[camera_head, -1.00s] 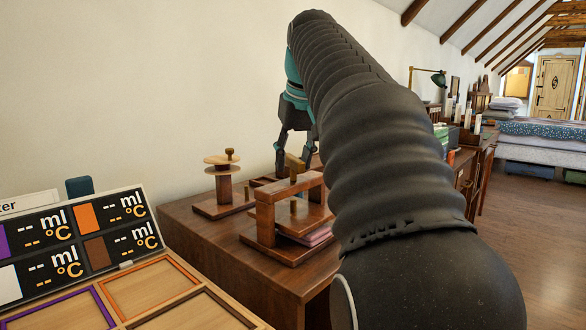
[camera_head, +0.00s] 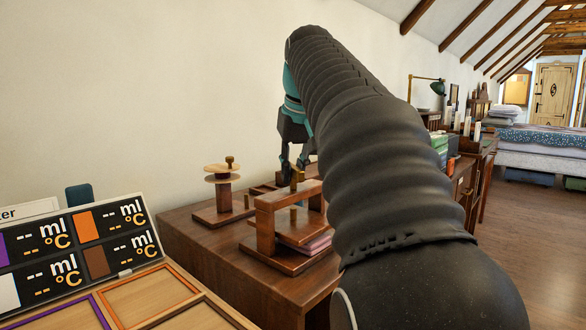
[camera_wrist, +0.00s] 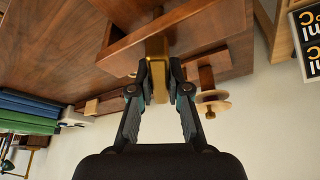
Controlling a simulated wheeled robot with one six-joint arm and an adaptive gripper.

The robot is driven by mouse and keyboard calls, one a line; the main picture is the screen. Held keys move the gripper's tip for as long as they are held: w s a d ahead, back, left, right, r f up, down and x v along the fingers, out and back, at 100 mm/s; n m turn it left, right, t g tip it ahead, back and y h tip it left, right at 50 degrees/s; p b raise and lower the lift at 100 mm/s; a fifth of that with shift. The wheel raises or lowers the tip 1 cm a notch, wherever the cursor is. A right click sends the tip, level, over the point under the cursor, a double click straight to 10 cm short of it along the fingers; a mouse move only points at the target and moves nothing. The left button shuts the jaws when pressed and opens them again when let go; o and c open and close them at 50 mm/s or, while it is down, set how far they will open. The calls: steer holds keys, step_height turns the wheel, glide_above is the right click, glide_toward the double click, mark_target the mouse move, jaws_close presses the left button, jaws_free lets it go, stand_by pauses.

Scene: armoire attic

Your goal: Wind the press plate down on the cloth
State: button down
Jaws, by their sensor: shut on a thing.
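The wooden press (camera_head: 283,202) stands on the dark wooden table. Its plate (camera_head: 297,233) lies under the top beam, just over a folded pink cloth (camera_head: 320,244). From this view I cannot tell whether the plate touches the cloth. A brass handle (camera_head: 294,179) stands on the top beam. My gripper (camera_head: 297,168) is over the press, partly hidden by my arm. In the wrist view my gripper (camera_wrist: 158,88) is shut on the brass handle (camera_wrist: 157,58), with a finger at each side. The press beam (camera_wrist: 195,28) shows beyond it.
A wooden stand with a round disc and knob (camera_head: 222,172) is left of the press. A display panel (camera_head: 75,250) and wooden trays (camera_head: 150,287) are nearer at left. Green books (camera_head: 440,150) are beyond my arm. The wall is close behind.

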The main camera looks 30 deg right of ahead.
steer(key=shift+r, duration=0.15)
steer(key=m+h+p, duration=0.1)
steer(key=m+p, duration=0.1)
steer(key=m, duration=0.1)
steer(key=shift+r+g+p, duration=0.1)
steer(key=shift+g+p, duration=0.2)
steer(key=shift+p, duration=0.05)
steer(key=m+h+p, duration=0.1)
steer(key=m+p, duration=0.1)
steer(key=m, duration=0.1)
steer(key=shift+g, duration=0.3)
steer(key=m+p, duration=0.2)
steer(key=m+g+h+p, duration=0.1)
steer(key=m, duration=0.2)
steer(key=shift+m+g+p, duration=0.3)
steer(key=shift+p, duration=0.05)
steer(key=m+g+p, duration=0.1)
steer(key=m, duration=0.1)
steer(key=m+g+p, duration=0.1)
steer(key=m, duration=0.2)
steer(key=shift+h+p, duration=0.3)
steer(key=shift+h, duration=0.1)
steer(key=m+g, duration=0.1)
steer(key=m, duration=0.1)
steer(key=m+g, duration=0.1)
steer(key=m, duration=0.2)
steer(key=shift+f+y, duration=0.2)
steer(key=shift+y, duration=0.1)
steer(key=c, duration=1.1)
jaws_free()
